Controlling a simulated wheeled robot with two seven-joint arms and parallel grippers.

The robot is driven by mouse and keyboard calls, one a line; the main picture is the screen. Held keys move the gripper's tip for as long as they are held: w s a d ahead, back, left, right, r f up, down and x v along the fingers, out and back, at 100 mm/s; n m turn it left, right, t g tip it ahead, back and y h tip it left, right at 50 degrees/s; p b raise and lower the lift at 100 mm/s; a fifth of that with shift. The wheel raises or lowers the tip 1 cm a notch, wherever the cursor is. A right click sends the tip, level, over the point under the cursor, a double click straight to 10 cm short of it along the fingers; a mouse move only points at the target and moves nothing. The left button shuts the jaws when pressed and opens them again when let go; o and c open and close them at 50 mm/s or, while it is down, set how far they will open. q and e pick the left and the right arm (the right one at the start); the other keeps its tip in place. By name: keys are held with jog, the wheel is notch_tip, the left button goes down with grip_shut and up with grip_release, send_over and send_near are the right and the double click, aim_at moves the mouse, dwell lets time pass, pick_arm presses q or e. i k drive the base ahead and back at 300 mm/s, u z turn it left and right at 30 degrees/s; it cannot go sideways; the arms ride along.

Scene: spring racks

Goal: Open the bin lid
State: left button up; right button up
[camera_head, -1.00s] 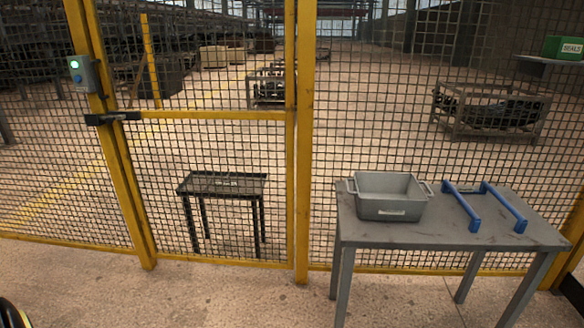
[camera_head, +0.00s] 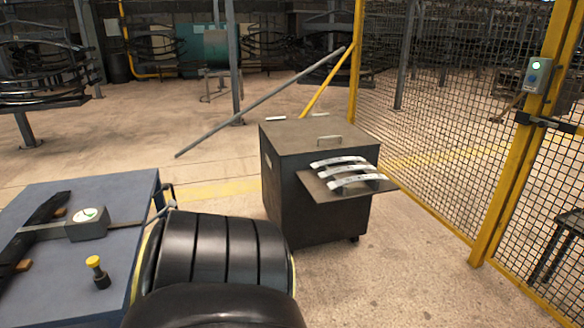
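The bin (camera_head: 307,190) is a dark grey box on casters, standing on the floor near the middle of the view. Its flat lid (camera_head: 290,133) is shut and has a small metal handle (camera_head: 329,140) near the right front edge. A shelf (camera_head: 318,183) on the bin's front side carries several curved silver leaf springs (camera_head: 345,170). My black segmented arm fills the lower middle, in front of the bin and apart from it. Neither gripper shows.
A blue-grey table (camera_head: 120,190) at the left holds a grey device (camera_head: 87,224) and a yellow-capped part (camera_head: 97,272). A yellow-framed mesh fence (camera_head: 510,150) stands at the right. A slanting grey pole (camera_head: 262,100) is behind the bin. Floor right of the bin is clear.

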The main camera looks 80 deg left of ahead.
aim_at(321, 133)
jog(key=u, duration=1.95)
jog(key=i, duration=1.95)
jog(key=u, duration=0.15)
